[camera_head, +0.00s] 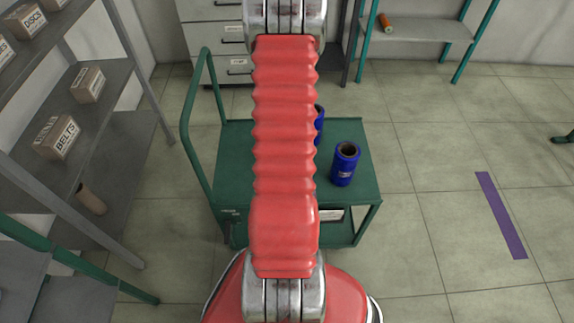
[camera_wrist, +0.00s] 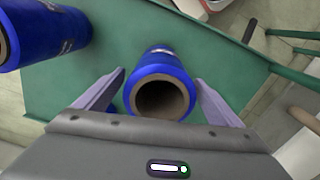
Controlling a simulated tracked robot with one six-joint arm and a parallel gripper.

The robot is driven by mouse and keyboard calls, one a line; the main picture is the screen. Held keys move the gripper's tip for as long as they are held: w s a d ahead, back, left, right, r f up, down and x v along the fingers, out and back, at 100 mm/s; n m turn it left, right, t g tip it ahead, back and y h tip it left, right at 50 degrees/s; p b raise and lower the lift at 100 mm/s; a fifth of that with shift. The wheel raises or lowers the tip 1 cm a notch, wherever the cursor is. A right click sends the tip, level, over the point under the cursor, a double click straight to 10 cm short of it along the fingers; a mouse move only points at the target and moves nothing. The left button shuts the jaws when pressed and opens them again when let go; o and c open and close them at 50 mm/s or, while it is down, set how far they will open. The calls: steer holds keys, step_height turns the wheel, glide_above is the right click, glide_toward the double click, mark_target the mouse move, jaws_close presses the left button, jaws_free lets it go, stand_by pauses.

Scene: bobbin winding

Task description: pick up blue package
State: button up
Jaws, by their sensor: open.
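Two blue packages, rolls with hollow brown cores, show in the wrist view. A second blue package (camera_wrist: 62,30) is at the upper left, outside the left finger. In the head view one blue package (camera_head: 344,168) stands upright on the green cart; another (camera_head: 319,124) is mostly hidden behind my red arm. I cannot tell which matches which. My gripper is open and hidden in the head view.
The green cart (camera_head: 232,165) has a tall handle (camera_head: 191,110) on its left. Shelves with boxes (camera_head: 57,137) stand at left, drawers (camera_head: 228,38) behind, a rack with an orange roll (camera_head: 385,22) at back right.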

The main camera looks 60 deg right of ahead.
steer(key=shift+f, duration=0.75)
steer(key=shift+c, duration=0.3)
steer(key=c, duration=1.4)
steer(key=shift+r, duration=0.1)
step_height(320, 180, up, 10)
steer(key=shift+s, duration=0.1)
stand_by(0.6)
